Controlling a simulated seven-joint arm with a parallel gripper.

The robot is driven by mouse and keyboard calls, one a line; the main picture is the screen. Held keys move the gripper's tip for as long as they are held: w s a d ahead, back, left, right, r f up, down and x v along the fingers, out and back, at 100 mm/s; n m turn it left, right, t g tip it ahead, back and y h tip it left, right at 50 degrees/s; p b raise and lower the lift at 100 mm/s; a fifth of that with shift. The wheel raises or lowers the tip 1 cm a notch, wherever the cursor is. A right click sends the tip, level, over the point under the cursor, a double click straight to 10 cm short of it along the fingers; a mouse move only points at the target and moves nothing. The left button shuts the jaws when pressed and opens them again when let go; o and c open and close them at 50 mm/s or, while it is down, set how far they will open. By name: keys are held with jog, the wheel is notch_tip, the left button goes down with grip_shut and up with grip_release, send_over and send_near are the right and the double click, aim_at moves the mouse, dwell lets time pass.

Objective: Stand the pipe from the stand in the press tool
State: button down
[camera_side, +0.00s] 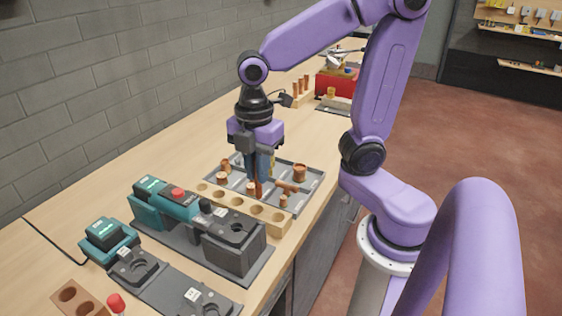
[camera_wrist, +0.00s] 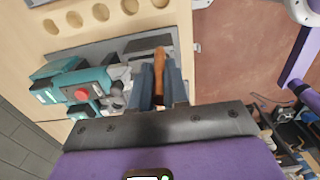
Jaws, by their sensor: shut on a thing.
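My gripper (camera_side: 258,168) is shut on a copper pipe (camera_side: 258,189), which points down between the blue fingers. In the wrist view the pipe (camera_wrist: 159,60) sits between the fingertips (camera_wrist: 158,84). The wooden stand (camera_side: 280,226), a bar with a row of round holes, lies just in front of the gripper; it also shows in the wrist view (camera_wrist: 84,24). The teal and black press tool (camera_side: 180,205), with a red button and a dark block with a round opening, lies beyond the stand, towards the camera. It shows left of the fingers in the wrist view (camera_wrist: 95,78).
A grey tray (camera_side: 316,190) with several copper fittings lies under and beside the gripper. A second teal unit (camera_side: 108,238), a dark plate and a wooden block (camera_side: 80,298) fill the near bench. A red box (camera_side: 335,84) stands at the back. The wall runs along the left.

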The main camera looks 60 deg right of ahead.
jog(key=w+a+f, duration=0.1)
jog(key=w+a, duration=0.1)
jog(key=a, duration=0.4)
jog(key=shift+a+f, duration=0.25)
jog(key=shift+f, duration=0.1)
jog(key=shift+f, duration=3.4)
jog(key=shift+f, duration=0.15)
jog(key=c, duration=1)
grip_release()
jog(key=shift+c, duration=0.2)
